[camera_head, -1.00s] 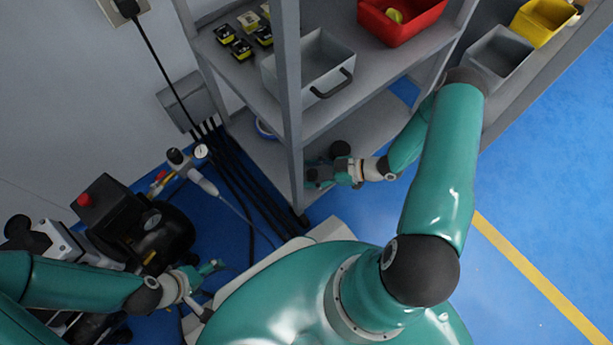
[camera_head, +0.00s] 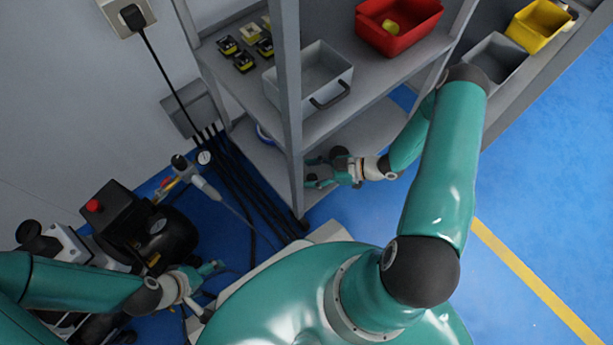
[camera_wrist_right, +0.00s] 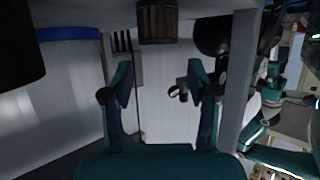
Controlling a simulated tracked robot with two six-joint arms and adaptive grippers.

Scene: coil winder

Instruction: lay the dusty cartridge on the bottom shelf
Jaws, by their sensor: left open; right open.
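A brown, ribbed cylinder (camera_wrist_right: 157,22), which looks like the dusty cartridge, shows at the top of the right wrist view, against the grey bottom shelf (camera_wrist_right: 195,17). It is beyond my right gripper's fingertips and apart from them. My right gripper (camera_wrist_right: 160,75) is open, with nothing between its fingers. In the head view my right gripper (camera_head: 316,174) is at the bottom shelf (camera_head: 372,130), behind the rack's front post; the cartridge cannot be made out there. My left gripper (camera_head: 214,272) is open and empty, low over the floor at the left.
A blue ring-shaped thing (camera_head: 265,134) lies on the bottom shelf. The shelf above holds a grey bin (camera_head: 312,75), a red bin (camera_head: 392,40) and several black-yellow blocks (camera_head: 243,62). The rack post (camera_head: 291,120) stands beside my right gripper. A black machine (camera_head: 140,225) and hoses are at left.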

